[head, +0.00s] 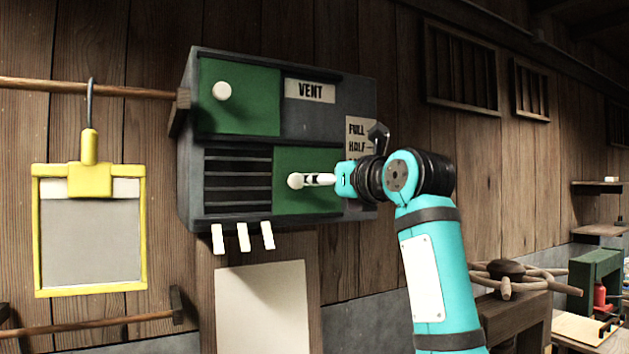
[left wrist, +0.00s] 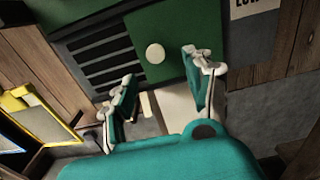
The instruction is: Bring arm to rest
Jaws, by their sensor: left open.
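My left gripper (head: 319,180) is in front of the grey vent box (head: 330,109), at its lower green panel (head: 305,207). In the left wrist view its two fingers (left wrist: 162,75) are spread wide, with nothing between them. The panel's white knob (left wrist: 155,53) shows just beyond the fingertips, between their lines. In the head view the knob (head: 295,181) sits right by the fingertips; touching cannot be told from there. The teal wrist and forearm hide part of the box's right side. My right gripper is in neither view.
The upper green panel (head: 240,97) has a white knob at the box's left. Slats (head: 238,175) show left of the lower panel. Several white tabs (head: 243,237) hang below. A yellow frame (head: 91,288) hangs at the left. A bench with a wheel-like handle (head: 513,274) stands right.

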